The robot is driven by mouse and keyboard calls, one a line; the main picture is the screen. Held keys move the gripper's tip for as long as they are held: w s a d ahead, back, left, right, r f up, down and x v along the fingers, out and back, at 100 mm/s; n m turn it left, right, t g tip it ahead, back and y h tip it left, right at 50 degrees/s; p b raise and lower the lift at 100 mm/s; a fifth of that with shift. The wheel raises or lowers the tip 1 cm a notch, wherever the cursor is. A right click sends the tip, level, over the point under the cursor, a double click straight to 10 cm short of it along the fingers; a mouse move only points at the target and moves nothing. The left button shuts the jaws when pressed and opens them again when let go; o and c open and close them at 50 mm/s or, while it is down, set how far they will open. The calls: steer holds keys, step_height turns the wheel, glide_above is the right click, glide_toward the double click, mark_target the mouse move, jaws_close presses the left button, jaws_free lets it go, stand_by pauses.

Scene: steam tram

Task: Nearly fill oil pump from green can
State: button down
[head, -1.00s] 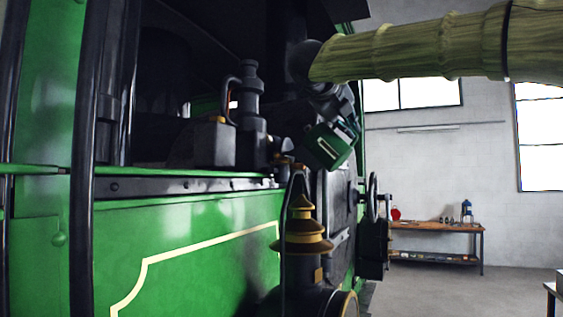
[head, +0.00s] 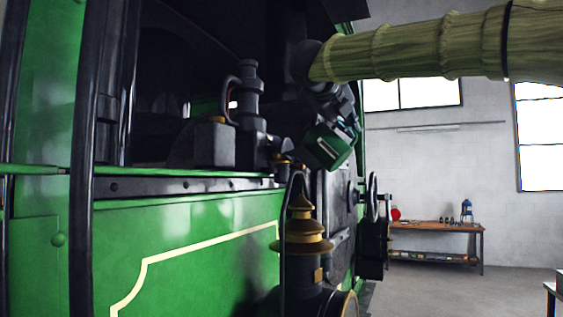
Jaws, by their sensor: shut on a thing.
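The green can (head: 328,146) is in the middle of the head view, tilted, with a pale label mark on its side. My gripper (head: 343,112) is shut on it from above, at the end of my arm in its yellow-green sleeve. The can's spout is hard to make out; its lower left end is near a small dark fitting with a brass-coloured part (head: 284,168) on the tram's ledge. I cannot tell whether that fitting is the oil pump, or whether oil is flowing. A dark upright fitting (head: 248,100) stands left of it.
The green tram side (head: 190,250) with its dark ledge fills the left. A brass-topped lamp (head: 303,240) stands just below the can. A handwheel (head: 373,197) is to the right. A workbench (head: 435,228) stands far back; the floor before it is clear.

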steer(key=shift+a+r, duration=0.1)
steer(key=shift+r, duration=0.05)
steer(key=shift+a+r, duration=0.15)
steer(key=shift+r, duration=0.2)
steer(key=shift+w, duration=0.1)
stand_by(0.6)
steer(key=shift+f, duration=0.2)
steer(key=shift+d+f+b, duration=0.2)
steer(key=shift+f+b, duration=0.1)
steer(key=shift+b, duration=0.4)
stand_by(0.8)
steer(key=shift+s+d+f+b, duration=0.2)
steer(key=shift+f+b, duration=0.25)
steer(key=shift+b, duration=0.25)
